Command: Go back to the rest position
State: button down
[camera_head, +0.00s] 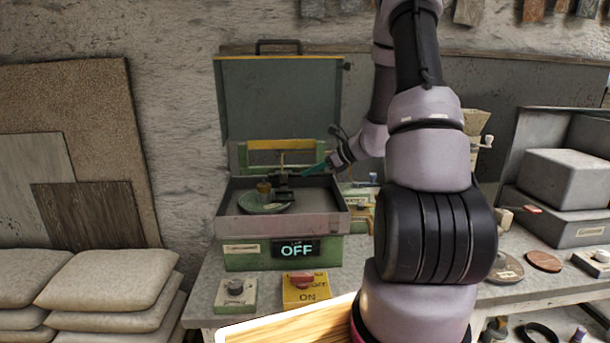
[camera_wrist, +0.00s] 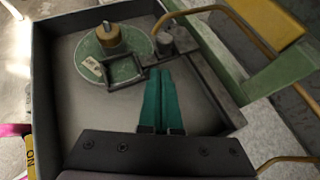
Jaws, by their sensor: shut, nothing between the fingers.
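My gripper (camera_head: 316,169) reaches over the open grey and green machine from the right in the head view. Its teal fingers (camera_wrist: 161,102) lie together, shut and empty, above the machine's tray (camera_wrist: 75,130) in the wrist view. A green disc (camera_head: 265,201) with a brass-coloured knob is in the tray, left of the fingers. It also shows in the wrist view (camera_wrist: 83,65), apart from the fingers, with a small tag on it. A dark metal frame next to the disc is close to the fingertips. The machine's lid (camera_head: 280,100) stands open.
The machine's display (camera_head: 294,249) reads OFF. A grey case (camera_head: 565,180) stands at the right. Stacked sacks (camera_head: 105,285) are at the left. My arm hides part of the bench.

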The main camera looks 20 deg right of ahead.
jog(key=v, duration=0.8)
jog(key=s+a+r+n+g+h, duration=0.1)
jog(key=s+a+r+n+g, duration=0.2)
jog(key=s+a+r+n, duration=0.7)
jog(key=s+a+r+n+t+h, duration=0.2)
jog(key=s+r+n+h, duration=0.3)
jog(key=s+r+n, duration=0.5)
jog(key=s+n, duration=0.2)
jog(key=s, duration=0.1)
jog(key=shift+a+n, duration=0.15)
jog(key=shift+n, duration=0.15)
